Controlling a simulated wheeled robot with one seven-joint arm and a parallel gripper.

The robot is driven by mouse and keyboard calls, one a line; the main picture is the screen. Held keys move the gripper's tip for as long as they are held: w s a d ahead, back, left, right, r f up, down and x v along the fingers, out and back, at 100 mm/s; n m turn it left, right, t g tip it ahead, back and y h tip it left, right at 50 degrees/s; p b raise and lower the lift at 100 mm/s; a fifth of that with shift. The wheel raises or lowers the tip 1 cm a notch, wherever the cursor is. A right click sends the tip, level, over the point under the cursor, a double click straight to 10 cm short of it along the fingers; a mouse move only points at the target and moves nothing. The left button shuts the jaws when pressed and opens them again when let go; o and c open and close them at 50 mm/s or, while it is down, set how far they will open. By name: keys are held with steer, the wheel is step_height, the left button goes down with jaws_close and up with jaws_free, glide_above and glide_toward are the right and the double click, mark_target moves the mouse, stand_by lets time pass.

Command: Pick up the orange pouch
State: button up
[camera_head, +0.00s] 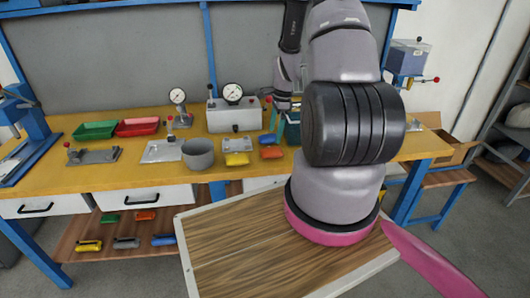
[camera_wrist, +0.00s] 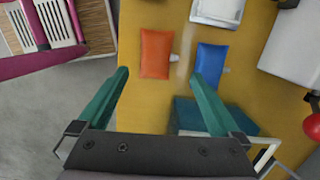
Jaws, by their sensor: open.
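The orange pouch (camera_head: 271,153) lies flat on the yellow workbench near its front edge. In the wrist view the orange pouch (camera_wrist: 155,53) is just beyond the fingertips, between their lines, with a small pale tab on its right side. A blue pouch (camera_wrist: 212,65) lies to its right with a narrow gap; it also shows in the head view (camera_head: 267,139). My gripper (camera_wrist: 160,75) is open and empty, its teal fingers spread above the bench. In the head view my arm hides part of the bench to the right of the pouches.
A teal box (camera_wrist: 205,116) sits close beneath the right finger. A grey bowl (camera_head: 198,153) and a gauge box (camera_head: 234,117) stand nearby.

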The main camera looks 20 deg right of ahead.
mark_target(271, 148)
steer(key=f, duration=0.2)
steer(key=a+f, duration=0.1)
steer(key=f, duration=0.5)
steer(key=shift+w+a+f, duration=0.1)
steer(key=shift+a, duration=0.15)
steer(key=c, duration=1.1)
step_height(271, 148, up, 10)
steer(key=shift+r, duration=0.1)
